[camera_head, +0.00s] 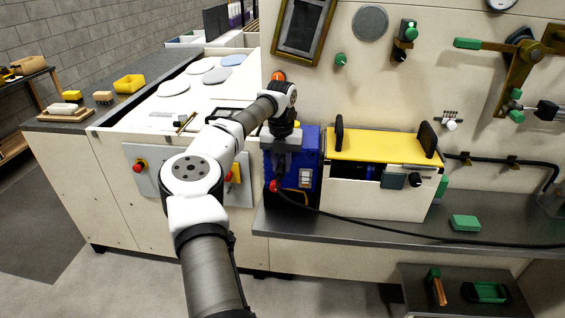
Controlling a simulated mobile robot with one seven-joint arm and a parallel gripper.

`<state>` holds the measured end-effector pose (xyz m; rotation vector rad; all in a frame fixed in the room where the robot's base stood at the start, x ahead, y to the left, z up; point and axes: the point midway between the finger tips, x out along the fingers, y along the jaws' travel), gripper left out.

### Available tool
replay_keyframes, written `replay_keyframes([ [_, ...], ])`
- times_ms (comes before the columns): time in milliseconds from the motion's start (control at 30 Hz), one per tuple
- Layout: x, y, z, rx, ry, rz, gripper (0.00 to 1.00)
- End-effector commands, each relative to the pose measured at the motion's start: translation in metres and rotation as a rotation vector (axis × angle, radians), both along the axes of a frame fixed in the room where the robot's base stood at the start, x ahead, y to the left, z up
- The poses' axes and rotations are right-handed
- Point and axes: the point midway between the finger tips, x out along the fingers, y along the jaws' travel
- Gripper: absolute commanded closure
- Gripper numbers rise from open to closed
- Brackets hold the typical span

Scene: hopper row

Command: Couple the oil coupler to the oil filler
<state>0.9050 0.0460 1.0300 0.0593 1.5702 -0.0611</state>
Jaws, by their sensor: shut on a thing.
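My gripper (281,162) hangs in front of the blue machine (309,158) on the worktop, fingers pointing down. It is shut on a dark piece, seemingly the oil coupler (279,178), at the end of a black hose (345,214). The hose runs from below my gripper to the right along the worktop. A small red part (272,186) shows just left of the held piece. The oil filler cannot be made out for sure. My gripper and arm cover part of the blue machine's front, and whether the coupler touches anything there cannot be told.
A white box with a yellow lid (385,147) and black handles stands right of the blue machine. A green block (465,223) lies on the worktop (400,230) near the hose. A bronze wall bracket (515,75) juts out at upper right.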

Motion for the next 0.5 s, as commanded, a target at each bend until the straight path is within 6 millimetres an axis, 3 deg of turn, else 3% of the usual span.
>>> replay_keyframes([
  [400,0.003,0.0004,0.0003,0.001,-0.001,0.001,1.0],
  [433,0.003,0.0004,0.0003,0.001,-0.001,0.001,0.75],
  [500,0.003,0.0004,0.0003,0.001,-0.001,0.001,0.66],
])
